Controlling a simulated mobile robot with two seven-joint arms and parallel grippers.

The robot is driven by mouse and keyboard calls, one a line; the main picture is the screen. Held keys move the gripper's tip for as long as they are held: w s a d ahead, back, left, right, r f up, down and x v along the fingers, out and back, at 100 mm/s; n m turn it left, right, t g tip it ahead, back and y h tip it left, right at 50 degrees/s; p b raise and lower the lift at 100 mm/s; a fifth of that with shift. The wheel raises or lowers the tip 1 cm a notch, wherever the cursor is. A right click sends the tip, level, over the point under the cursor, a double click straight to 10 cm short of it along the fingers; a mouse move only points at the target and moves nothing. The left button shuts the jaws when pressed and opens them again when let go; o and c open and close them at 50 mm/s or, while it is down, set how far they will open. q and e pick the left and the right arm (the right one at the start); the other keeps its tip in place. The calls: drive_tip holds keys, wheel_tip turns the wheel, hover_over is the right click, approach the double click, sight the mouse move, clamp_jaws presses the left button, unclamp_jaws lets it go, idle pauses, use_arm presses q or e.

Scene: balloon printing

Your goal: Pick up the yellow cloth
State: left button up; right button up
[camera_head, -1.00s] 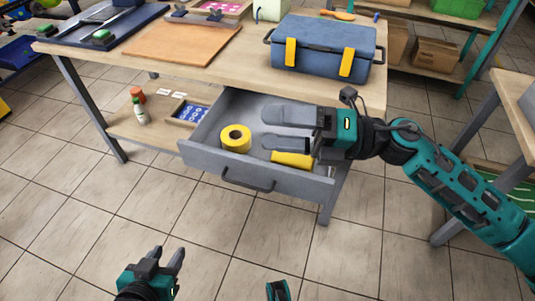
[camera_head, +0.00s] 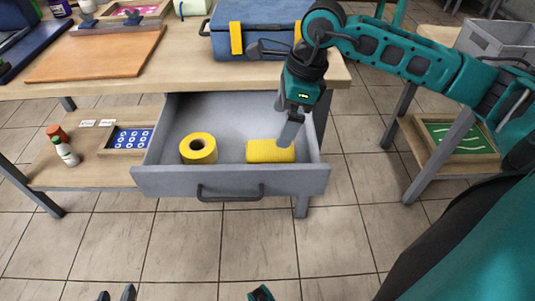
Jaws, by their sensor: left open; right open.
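The yellow cloth (camera_head: 266,151) lies folded in the right part of the open grey drawer (camera_head: 185,181). My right gripper (camera_head: 289,138) points down into the drawer at the cloth's right end. Its fingers are open, and one partly overlaps the cloth in the picture; I cannot tell whether they touch it. The cloth is not held. My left gripper (camera_head: 117,294) is open and empty at the bottom edge, far in front of the table, with only its fingertips showing.
A yellow tape roll (camera_head: 198,148) sits left of the cloth in the drawer. A blue toolbox (camera_head: 256,32) stands on the table above. A second table (camera_head: 446,145) stands at the right.

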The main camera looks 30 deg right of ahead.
sight(271, 149)
drive_tip(key=b+x, duration=0.2)
drive_tip(key=x, duration=0.6)
drive_tip(key=shift+a+f, duration=0.1)
drive_tip(key=shift+f, duration=0.05)
drive_tip(key=c, duration=1.1)
